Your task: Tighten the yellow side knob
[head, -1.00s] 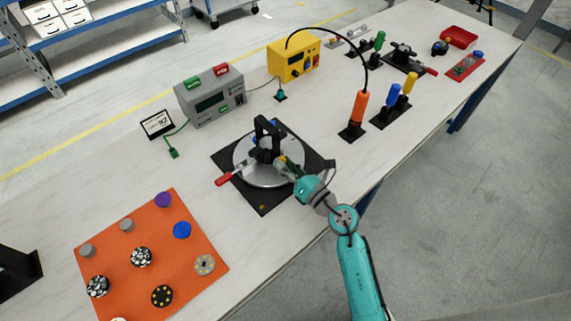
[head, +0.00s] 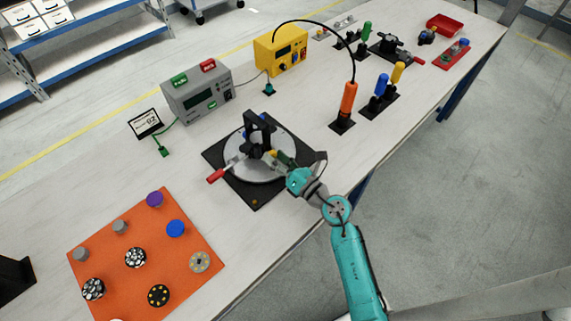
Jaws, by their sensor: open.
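The par can fixture stands on a black base plate (head: 256,200) in the middle of the bench, with a round silver disc (head: 240,165) and a black upright yoke (head: 252,124). A small yellow knob (head: 273,154) shows at the right side of the yoke. A red-handled lever (head: 216,175) sticks out at the left. My gripper (head: 283,160) reaches in from the lower right, with its fingers by the yellow knob. The fingers are open; whether they touch the knob is too small to tell.
An orange mat (head: 195,270) with several round parts lies at the lower left. A grey meter (head: 198,92) and a yellow box (head: 281,52) stand behind. An orange-handled tool (head: 348,100) and a blue-handled one (head: 381,85) stand to the right.

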